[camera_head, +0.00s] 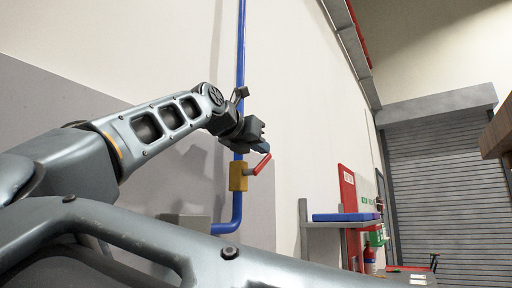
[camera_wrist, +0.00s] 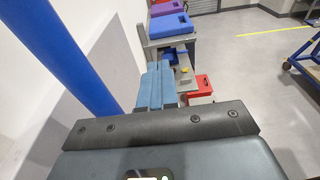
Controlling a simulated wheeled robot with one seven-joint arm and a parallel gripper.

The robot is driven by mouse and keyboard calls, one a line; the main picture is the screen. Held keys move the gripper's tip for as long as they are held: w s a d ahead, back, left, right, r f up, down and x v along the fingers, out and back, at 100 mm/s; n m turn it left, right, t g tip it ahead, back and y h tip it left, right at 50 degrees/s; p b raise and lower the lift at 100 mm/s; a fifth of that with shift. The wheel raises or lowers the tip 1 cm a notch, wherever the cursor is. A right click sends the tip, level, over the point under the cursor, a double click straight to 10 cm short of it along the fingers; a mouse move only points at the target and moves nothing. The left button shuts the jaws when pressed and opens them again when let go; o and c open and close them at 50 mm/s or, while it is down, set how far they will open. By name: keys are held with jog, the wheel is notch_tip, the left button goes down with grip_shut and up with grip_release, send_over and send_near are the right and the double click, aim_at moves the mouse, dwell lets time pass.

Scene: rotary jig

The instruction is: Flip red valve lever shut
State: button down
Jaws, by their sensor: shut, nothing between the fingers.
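The red valve lever (camera_head: 262,164) sticks out from the yellow valve body (camera_head: 237,177), slanting up to the right, out of line with the blue pipe (camera_head: 240,50). The valve sits low on this pipe, just above its bend. My gripper (camera_head: 262,147) is shut and empty, right above the lever's outer end. I cannot tell whether it touches the lever. In the wrist view the gripper's blue-grey fingers (camera_wrist: 157,75) lie together, and the blue pipe (camera_wrist: 62,50) runs past on the left. I cannot make out the lever or valve body there.
A wall shelf (camera_head: 330,224) holding a blue box (camera_head: 346,217) stands to the right. The wrist view shows a purple box (camera_wrist: 171,25) and a red box (camera_wrist: 200,88) beyond the fingers. A blue cart (camera_wrist: 303,65) stands far right. The floor between is clear.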

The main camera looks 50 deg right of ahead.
jog(key=shift+d+f, duration=0.25)
jog(key=shift+d, duration=0.4)
dwell(0.3)
jog(key=a+r, duration=0.7)
jog(key=r, duration=0.5)
jog(key=shift+p, duration=0.4)
jog(key=shift+s, duration=0.1)
